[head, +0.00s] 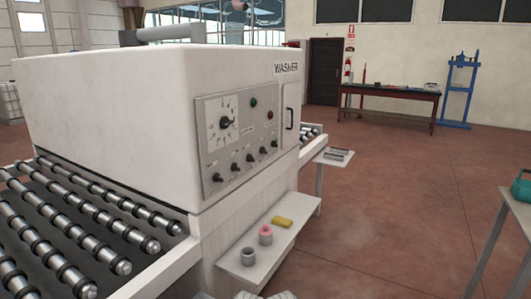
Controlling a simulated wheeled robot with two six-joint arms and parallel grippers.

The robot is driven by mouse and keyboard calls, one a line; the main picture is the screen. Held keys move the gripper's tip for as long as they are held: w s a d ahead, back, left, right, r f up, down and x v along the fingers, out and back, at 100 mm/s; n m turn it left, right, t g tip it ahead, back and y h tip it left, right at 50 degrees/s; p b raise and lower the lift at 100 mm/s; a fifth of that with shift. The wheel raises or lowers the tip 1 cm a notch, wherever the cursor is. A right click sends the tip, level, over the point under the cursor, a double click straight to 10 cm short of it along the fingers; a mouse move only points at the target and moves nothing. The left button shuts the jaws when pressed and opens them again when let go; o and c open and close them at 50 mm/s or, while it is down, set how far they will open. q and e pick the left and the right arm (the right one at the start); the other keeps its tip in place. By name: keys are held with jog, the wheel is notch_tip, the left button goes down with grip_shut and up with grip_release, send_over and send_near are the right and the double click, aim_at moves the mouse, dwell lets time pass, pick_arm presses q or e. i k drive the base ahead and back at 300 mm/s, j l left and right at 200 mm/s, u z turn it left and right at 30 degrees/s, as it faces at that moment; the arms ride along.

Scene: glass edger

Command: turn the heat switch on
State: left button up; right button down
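The white machine marked WASHER (110,85) stands at the left with a grey control panel (240,138) on its side. A row of several small dark switches (249,158) runs along the lower part of the panel. Their labels are too small to read, so I cannot tell which one is the heat switch or how it is set. A large dial with a dark knob (226,122) sits at the panel's upper left. A green lamp (253,101) and a red lamp (270,114) sit at its right.
A white shelf (270,240) below the panel holds a yellow sponge (282,222), a pink-topped roll (265,234) and a grey cup (248,256). A roller conveyor (75,225) fills the lower left. A table edge with a teal kettle (521,188) is at right. The floor between is clear.

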aim_at(263, 150)
jog(key=i+l+z, duration=0.2)
jog(key=z, duration=0.15)
jog(key=i+l+z, duration=0.15)
jog(key=i+z, duration=0.25)
jog(key=i+l+z, duration=0.2)
jog(key=i, duration=0.35)
jog(key=i+l+u, duration=0.1)
jog(key=i+u, duration=0.25)
jog(key=i+l+u, duration=0.2)
jog(key=i+u, duration=0.15)
jog(key=i, duration=0.2)
